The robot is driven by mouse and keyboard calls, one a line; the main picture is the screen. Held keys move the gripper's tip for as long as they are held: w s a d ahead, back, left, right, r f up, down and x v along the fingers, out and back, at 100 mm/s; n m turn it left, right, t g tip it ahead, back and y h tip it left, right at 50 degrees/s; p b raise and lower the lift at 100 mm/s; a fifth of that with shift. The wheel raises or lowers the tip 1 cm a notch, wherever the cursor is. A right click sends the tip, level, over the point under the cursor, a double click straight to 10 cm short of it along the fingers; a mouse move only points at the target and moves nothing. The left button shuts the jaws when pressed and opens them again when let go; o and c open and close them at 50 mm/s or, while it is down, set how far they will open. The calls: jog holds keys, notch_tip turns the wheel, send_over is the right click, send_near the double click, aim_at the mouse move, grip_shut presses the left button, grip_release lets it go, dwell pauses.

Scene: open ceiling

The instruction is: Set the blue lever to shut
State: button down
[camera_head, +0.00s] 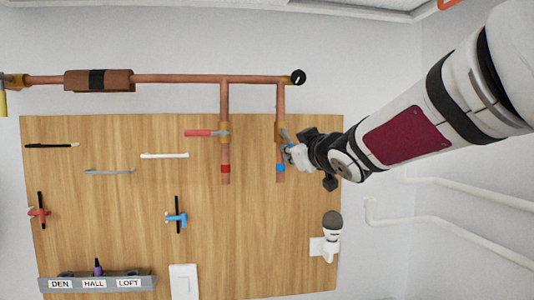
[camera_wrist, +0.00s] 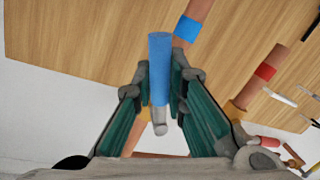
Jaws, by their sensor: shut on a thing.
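The blue lever (camera_wrist: 159,65) lies lengthwise between my fingers in the wrist view, and my gripper (camera_wrist: 160,88) is shut on it. In the head view my gripper (camera_head: 291,150) is at the right copper pipe, just below and right of its brass valve (camera_head: 280,131). Only a small part of the blue lever (camera_head: 286,137) shows there, slanting down and right from the valve; my fingers hide the rest. A blue band (camera_head: 280,168) marks this pipe below the valve.
A red lever (camera_head: 200,132) points left from the valve on the neighbouring pipe, which has a red band (camera_head: 225,169). The wooden board (camera_head: 120,240) also carries a blue-handled piece (camera_head: 177,218), a red-handled piece (camera_head: 39,212) and a labelled rack (camera_head: 60,284). A lamp (camera_head: 332,224) is at lower right.

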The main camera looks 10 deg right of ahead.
jog(key=n, duration=0.1)
jog(key=d+r+n+p, duration=0.1)
jog(key=shift+n, duration=0.3)
jog(key=n, duration=0.1)
jog(key=d+r+n+h, duration=0.1)
jog(key=n, duration=0.1)
jog(key=shift+g+p, duration=0.3)
jog(key=shift+p, duration=0.05)
jog(key=shift+d+r+n+h, duration=0.2)
jog(key=shift+r+n+h, duration=0.35)
jog(key=shift+n, duration=0.75)
jog(key=shift+d+r+n+h, duration=0.2)
jog(key=shift+r+n+h, duration=0.35)
jog(key=shift+n, duration=0.75)
jog(key=shift+r, duration=0.15)
jog(key=c, duration=1.6)
grip_release()
